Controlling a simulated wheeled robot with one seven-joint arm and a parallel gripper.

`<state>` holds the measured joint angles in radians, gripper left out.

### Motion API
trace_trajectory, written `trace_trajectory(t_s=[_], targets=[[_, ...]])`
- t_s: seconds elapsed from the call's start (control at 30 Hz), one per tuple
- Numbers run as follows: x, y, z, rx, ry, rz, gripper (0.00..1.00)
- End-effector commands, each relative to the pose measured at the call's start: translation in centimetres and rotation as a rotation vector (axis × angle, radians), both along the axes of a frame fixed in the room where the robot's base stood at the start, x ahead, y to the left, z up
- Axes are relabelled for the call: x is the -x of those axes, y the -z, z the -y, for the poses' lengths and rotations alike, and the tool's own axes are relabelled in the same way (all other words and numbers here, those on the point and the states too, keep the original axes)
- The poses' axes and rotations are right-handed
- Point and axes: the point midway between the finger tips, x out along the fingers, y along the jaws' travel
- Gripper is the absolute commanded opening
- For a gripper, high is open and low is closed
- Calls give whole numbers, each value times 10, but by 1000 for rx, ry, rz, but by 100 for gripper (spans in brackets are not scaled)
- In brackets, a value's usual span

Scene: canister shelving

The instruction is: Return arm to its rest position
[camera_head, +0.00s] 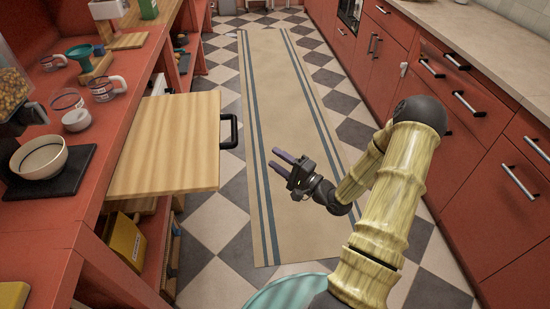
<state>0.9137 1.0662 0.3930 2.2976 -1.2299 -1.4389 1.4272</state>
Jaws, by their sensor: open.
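My arm (394,190) rises from the bottom of the head view, bends at a dark elbow at the right, and comes back down to the left. My gripper (283,163) is at its end, above the beige runner (297,110). Its two dark fingers point left and stand apart, with nothing seen between them. The gripper is to the right of the wooden pull-out board (170,140) and its black handle (230,131), apart from both.
The red shelf counter (60,220) at the left holds a white bowl (40,158) on a black slab, mugs, and a container of yellow pieces. Red drawers (480,150) line the right side. A yellow box (127,241) sits below the board. The aisle floor ahead is clear.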

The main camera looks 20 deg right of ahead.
Motion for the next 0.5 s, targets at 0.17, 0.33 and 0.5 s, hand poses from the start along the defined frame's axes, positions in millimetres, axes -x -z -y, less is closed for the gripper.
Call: trace_trajectory(t_s=[0.17, 0.33, 0.5], targets=[[0, 0, 0, 0, 0, 0, 41], [-1, 0, -1, 5, -1, -2, 41], [-7, 6, -11, 147, -5, -42, 41]])
